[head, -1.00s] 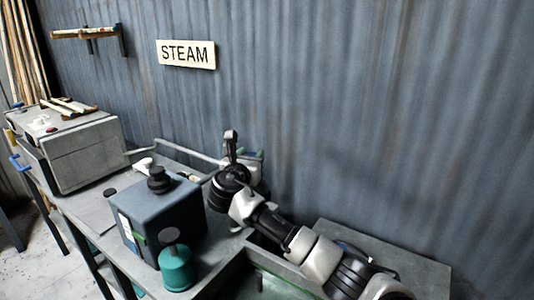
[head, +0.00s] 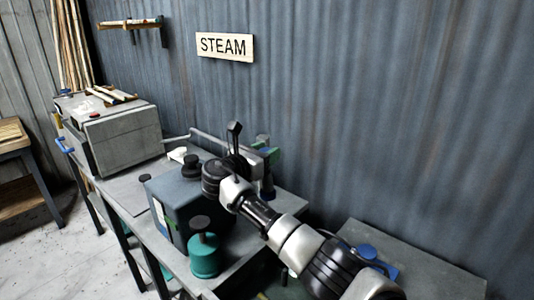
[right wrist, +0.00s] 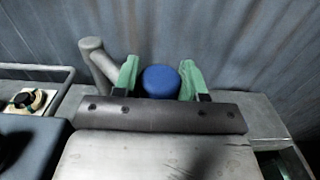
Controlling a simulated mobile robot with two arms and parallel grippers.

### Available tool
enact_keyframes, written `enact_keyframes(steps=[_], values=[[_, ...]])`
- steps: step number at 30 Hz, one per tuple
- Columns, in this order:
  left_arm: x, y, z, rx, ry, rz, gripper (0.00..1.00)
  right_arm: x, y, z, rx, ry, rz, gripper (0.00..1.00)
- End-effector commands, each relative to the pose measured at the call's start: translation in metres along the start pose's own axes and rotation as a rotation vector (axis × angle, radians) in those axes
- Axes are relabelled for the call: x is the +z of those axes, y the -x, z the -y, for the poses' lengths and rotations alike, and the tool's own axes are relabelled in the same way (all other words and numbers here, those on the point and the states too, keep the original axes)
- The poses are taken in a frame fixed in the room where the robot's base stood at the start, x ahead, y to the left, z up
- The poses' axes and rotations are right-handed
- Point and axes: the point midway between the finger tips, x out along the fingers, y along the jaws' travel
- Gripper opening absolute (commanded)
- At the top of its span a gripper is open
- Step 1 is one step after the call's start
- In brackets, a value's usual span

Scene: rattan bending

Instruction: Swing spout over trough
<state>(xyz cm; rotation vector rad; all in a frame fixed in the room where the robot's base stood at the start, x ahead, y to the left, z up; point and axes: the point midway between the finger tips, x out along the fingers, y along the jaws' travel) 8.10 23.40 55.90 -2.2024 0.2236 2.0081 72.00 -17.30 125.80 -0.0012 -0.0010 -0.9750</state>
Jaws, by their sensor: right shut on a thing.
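My right gripper (head: 266,154) is at the back of the bench, beyond the blue-grey box. In the right wrist view its green fingers (right wrist: 159,82) stand on either side of a round blue knob (right wrist: 161,81) and are shut on it. A thick grey pipe (right wrist: 98,62) with a rounded end leans just left of the fingers; it may be the spout. In the head view my right arm hides most of this area. A dark opening with green inside (head: 272,284) lies low beside the arm; I cannot tell if it is the trough. My left gripper is out of view.
The blue-grey box (head: 180,197) with a black knob stands close left of my arm, with a teal canister (head: 205,255) in front. A thin rail (head: 192,131) runs behind. A grey chest (head: 122,140) stands farther left. The corrugated wall (head: 380,110) closes off the back.

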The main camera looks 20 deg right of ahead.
Motion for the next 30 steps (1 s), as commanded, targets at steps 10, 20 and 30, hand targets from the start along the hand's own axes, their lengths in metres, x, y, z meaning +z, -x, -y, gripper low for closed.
enact_keyframes(steps=[10, 20, 30], values=[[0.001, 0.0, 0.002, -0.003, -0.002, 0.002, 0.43, 0.0, -0.001, 0.0, -0.001, 0.0, -0.002, 0.66], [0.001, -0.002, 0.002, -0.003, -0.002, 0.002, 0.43, -0.001, 0.003, 0.0, 0.002, 0.0, -0.001, 0.66], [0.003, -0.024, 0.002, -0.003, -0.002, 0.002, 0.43, -0.004, 0.062, -0.001, 0.005, -0.003, -0.002, 0.66]])
